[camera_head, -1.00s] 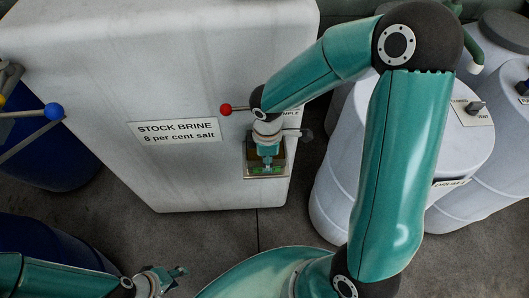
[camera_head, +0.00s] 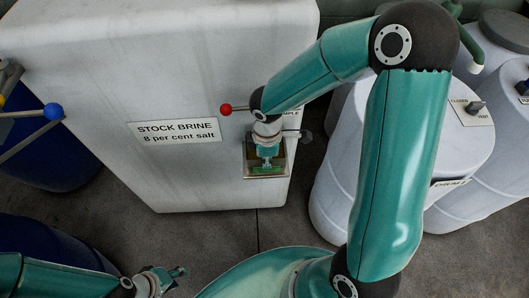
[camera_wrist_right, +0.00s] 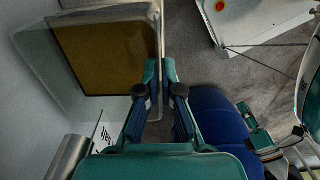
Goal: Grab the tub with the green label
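The tub (camera_head: 248,172) is a small clear-walled container with a green patch on its front, against the lower right of the white tank's front. In the right wrist view the tub (camera_wrist_right: 70,25) fills the upper left, with yellow-brown contents. My right gripper (camera_head: 267,163) points down at the tub. In the right wrist view my right gripper's fingers (camera_wrist_right: 161,72) are close together, one on each side of the tub's wall, and look shut on it. My left gripper (camera_head: 178,277) is low at the left, empty, its fingers apart. The label's text cannot be read.
The white tank (camera_head: 90,80) bears a stock brine sign (camera_head: 175,131). A red-knobbed lever (camera_head: 226,109) is just left of my right wrist. White drums (camera_head: 330,190) stand at the right, blue drums (camera_head: 40,225) at the left. The floor (camera_head: 225,235) in front is bare.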

